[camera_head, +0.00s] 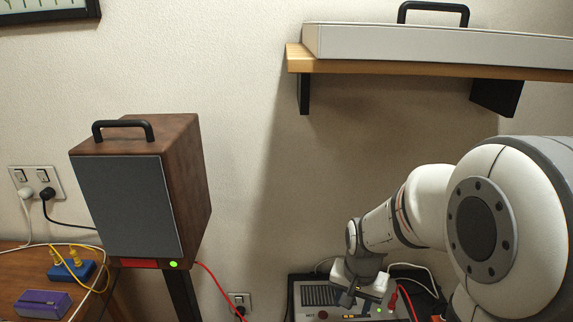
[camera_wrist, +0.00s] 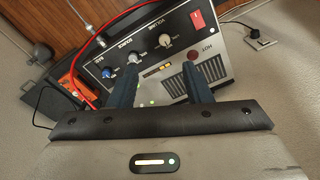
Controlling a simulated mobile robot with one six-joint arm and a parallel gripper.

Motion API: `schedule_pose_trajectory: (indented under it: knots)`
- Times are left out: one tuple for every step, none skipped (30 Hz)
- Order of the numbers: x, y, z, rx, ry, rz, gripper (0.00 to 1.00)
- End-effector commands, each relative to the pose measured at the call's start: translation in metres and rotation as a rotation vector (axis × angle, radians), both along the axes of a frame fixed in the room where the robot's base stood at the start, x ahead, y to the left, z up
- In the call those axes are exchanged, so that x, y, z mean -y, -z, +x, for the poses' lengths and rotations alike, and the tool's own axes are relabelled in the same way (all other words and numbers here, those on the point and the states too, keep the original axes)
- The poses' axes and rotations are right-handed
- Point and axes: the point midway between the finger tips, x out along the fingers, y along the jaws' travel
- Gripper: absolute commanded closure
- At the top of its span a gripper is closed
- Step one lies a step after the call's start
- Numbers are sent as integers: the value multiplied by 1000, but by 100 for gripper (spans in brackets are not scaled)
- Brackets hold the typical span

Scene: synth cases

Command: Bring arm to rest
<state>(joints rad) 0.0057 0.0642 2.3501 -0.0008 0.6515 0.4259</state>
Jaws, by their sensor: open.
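My gripper (camera_head: 358,299) is low at the right of the head view, at the end of my white arm, in front of a grey device (camera_head: 318,296). In the wrist view my gripper (camera_wrist: 161,76) is open, its two blue-grey fingers apart with nothing held between them. The same device (camera_wrist: 229,68) fills the view beyond the fingers, with knobs, a red switch (camera_wrist: 197,20) and a grille. The left fingertip overlaps the area just below the middle knob (camera_wrist: 134,57); I cannot tell whether they touch. My arm hides part of the device in the head view.
A wooden speaker (camera_head: 126,205) stands at the left on a dark stand. A shelf (camera_head: 430,68) holding a long pale case (camera_head: 440,46) is above my arm. A red cable (camera_head: 213,282) hangs beside the device. A purple box (camera_head: 43,303) lies on the left table.

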Motion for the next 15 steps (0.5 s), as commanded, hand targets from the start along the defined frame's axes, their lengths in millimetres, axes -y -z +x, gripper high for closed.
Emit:
schedule_pose_trajectory:
  knots:
    - [0,-24,-10,25,-43,-4,55]
    - [0,-34,-16,34,-72,-7,55]
    - [-1,-47,-25,47,-110,-11,55]
    - [-1,-57,-32,57,-137,-15,55]
    - [-1,-66,-39,65,-165,-18,55]
    - [-1,-77,-48,77,-202,-24,55]
    - [-1,-85,-55,87,-229,-29,55]
    - [-1,-92,-62,95,-254,-32,55]
    - [-1,-101,-71,105,-287,-38,55]
    - [-1,-106,-77,111,-309,-42,55]
    - [-1,-111,-82,118,-330,-46,55]
    - [-1,-116,-89,124,-355,-50,55]
    - [-1,-120,-94,129,-370,-53,55]
    - [-1,-122,-97,133,-385,-57,55]
    - [-1,-125,-102,137,-400,-60,55]
